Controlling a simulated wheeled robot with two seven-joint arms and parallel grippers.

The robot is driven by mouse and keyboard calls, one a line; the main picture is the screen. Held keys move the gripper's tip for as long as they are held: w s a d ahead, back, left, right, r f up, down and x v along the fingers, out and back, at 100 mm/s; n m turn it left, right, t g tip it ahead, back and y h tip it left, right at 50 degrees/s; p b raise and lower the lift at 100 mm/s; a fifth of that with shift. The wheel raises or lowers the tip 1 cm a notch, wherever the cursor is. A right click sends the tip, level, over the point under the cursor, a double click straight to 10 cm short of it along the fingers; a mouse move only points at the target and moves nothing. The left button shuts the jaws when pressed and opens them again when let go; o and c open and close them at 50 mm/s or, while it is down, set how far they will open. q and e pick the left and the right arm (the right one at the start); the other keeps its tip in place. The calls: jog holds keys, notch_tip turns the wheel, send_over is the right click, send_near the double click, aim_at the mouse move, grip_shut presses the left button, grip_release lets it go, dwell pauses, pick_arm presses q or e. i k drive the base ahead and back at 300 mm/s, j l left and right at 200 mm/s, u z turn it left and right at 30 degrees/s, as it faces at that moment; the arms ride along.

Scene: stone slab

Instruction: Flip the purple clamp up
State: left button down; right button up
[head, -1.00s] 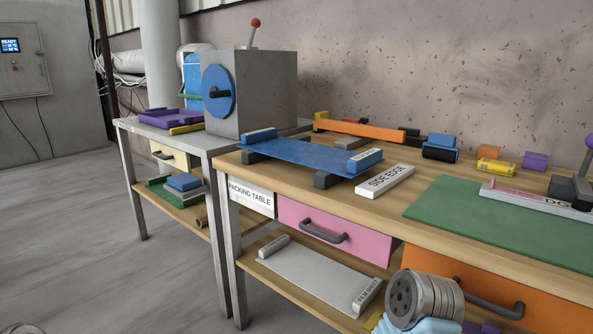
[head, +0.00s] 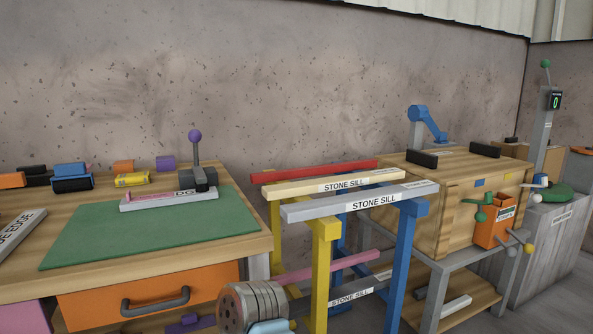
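The purple clamp (head: 195,137) is a dark block with a lever topped by a purple ball, and the lever stands about upright in the head view. It sits at the right end of a pale labelled strip (head: 150,200) on the green mat (head: 95,236). A pink piece lies along the strip, its right end by the clamp's block. Part of my own arm shows at the bottom, well below the clamp. Neither of my grippers is in view.
The mat lies on a wooden table (head: 20,280) with an orange drawer (head: 90,300). Small coloured blocks lie behind the mat. To the right stand racks holding stone sills (head: 370,203), then a wooden crate (head: 430,200). The left of the mat is clear.

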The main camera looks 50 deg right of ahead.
aim_at(201, 185)
jog(key=z, duration=1.05)
